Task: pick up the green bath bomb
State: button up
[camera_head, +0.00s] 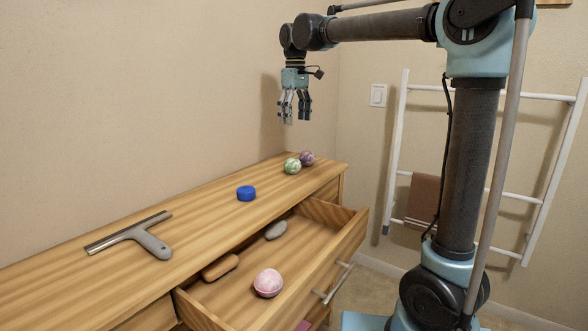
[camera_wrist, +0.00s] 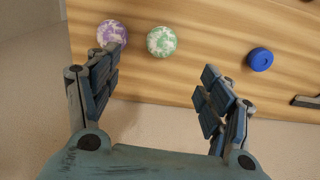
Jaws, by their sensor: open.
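The green bath bomb (camera_head: 292,165) is a green-and-white marbled ball on the dresser top, near its far right end. In the wrist view it (camera_wrist: 161,41) lies beyond the fingertips, between the two fingers' lines and nearer the left one. A purple-and-white ball (camera_head: 307,158) sits close beside it; in the wrist view this ball (camera_wrist: 111,33) is partly covered by the left finger. My gripper (camera_head: 296,120) points down, open and empty, well above the dresser top and over the area of the two balls. In the wrist view its fingers (camera_wrist: 158,82) are spread apart.
On the wooden dresser top (camera_head: 90,277) lie a blue puck (camera_head: 246,193) and a squeegee (camera_head: 148,241). The open drawer (camera_head: 220,308) holds a pink ball (camera_head: 268,283), a brown bar (camera_head: 220,267) and a grey stone-like piece (camera_head: 276,230). A white ladder rack (camera_head: 397,150) stands at right.

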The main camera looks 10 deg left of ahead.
send_near(293, 164)
jog(key=f, duration=0.2)
jog(key=w+f, duration=0.1)
jog(key=f, duration=0.1)
jog(key=w+f, duration=0.1)
jog(key=shift+w+a+f, duration=0.15)
jog(key=shift+w+f, duration=0.1)
jog(key=shift+f, duration=0.15)
jog(key=shift+a+f, duration=0.2)
jog(key=shift+f, duration=2.45)
jog(key=c, duration=1.2)
